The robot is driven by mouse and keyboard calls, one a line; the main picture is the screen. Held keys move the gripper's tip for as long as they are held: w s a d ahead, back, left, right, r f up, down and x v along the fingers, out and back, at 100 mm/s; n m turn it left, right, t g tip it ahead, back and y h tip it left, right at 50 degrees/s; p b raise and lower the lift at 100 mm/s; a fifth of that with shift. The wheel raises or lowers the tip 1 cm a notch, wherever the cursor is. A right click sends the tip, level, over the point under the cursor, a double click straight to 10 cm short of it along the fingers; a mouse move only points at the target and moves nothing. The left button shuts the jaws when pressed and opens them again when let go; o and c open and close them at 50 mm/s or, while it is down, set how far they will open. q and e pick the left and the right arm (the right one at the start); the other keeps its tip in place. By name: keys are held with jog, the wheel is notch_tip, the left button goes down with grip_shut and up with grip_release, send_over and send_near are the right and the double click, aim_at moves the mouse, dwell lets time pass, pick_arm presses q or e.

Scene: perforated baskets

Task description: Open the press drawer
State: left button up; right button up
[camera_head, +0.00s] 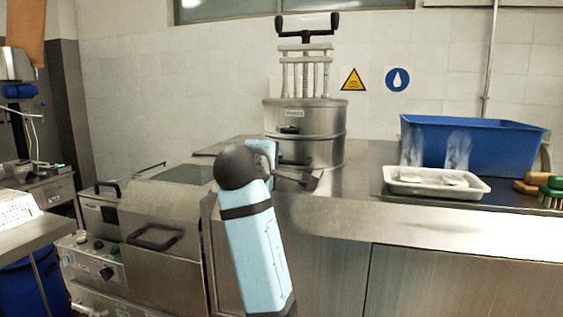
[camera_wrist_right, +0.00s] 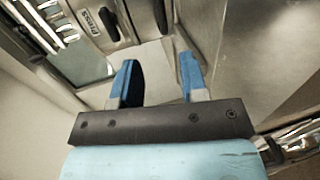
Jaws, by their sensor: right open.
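The press (camera_head: 305,143) is a round steel drum with a screw frame and a black crossbar on top, standing on the steel counter. Its front carries a label and a small black handle (camera_head: 289,129). In the right wrist view, the "PRESS" label (camera_wrist_right: 88,21) and the black handle (camera_wrist_right: 108,23) show at upper left. My right gripper (camera_head: 303,168) is low at the press's front, below the handle. Its two blue fingers (camera_wrist_right: 157,72) are open, with nothing visible between them. The handle lies beyond the left finger. My left gripper is not in view.
A white tray (camera_head: 410,190) and a blue bin (camera_head: 480,147) stand on the counter to the right, with a green brush (camera_head: 552,192) at the edge. A steel machine with a lidded front (camera_head: 165,225) stands to the left. The wall is behind the press.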

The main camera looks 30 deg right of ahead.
aim_at(288, 162)
jog(key=p+x, duration=0.1)
jog(key=x, duration=1.1)
jog(key=shift+w+f, duration=0.15)
grip_shut()
